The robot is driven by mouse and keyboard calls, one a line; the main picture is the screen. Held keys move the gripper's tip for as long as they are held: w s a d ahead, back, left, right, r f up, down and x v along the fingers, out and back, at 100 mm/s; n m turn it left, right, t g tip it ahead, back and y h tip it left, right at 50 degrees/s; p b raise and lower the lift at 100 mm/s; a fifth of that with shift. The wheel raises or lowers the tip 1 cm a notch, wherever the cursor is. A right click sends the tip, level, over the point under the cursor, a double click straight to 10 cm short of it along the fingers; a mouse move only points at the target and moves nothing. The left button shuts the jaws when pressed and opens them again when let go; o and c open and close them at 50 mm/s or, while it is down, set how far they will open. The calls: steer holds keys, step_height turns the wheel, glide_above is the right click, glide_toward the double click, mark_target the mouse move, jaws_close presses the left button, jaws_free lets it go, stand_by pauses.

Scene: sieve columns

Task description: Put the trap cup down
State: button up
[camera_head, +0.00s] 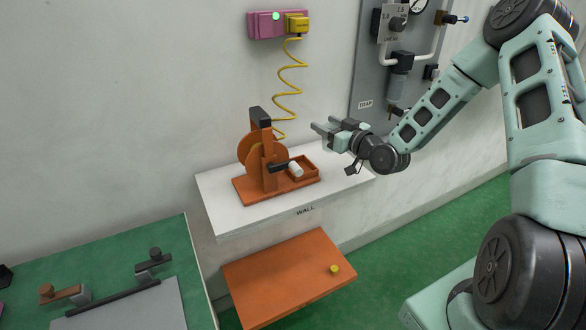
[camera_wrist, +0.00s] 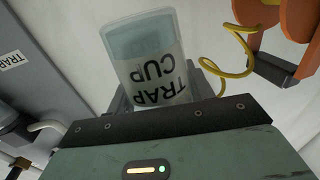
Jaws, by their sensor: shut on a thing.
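The trap cup (camera_wrist: 148,52) is a pale, translucent cylinder with a white band lettered "TRAP CUP". In the wrist view it stands out between the fingers of my gripper (camera_wrist: 160,92), which is shut on it. The lettering is upside down in that view. In the head view my gripper (camera_head: 325,132) is above the right part of the white wall shelf (camera_head: 230,218), pointing left. The cup is hard to make out there, and the fingers hide much of it. A gap shows between the gripper and the shelf top.
An orange device with a wheel (camera_head: 262,160) and a small tray holding a white cylinder (camera_head: 296,169) stands on the shelf. A coiled yellow cord (camera_head: 288,88) hangs above it. A grey panel (camera_head: 372,60) labelled "TRAP" is behind my arm. The shelf's right end looks clear.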

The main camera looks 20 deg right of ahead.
steer(key=shift+f+p, duration=0.8)
steer(key=shift+f, duration=4)
steer(key=shift+f, duration=0.1)
steer(key=o, duration=1)
steer(key=shift+c, duration=0.2)
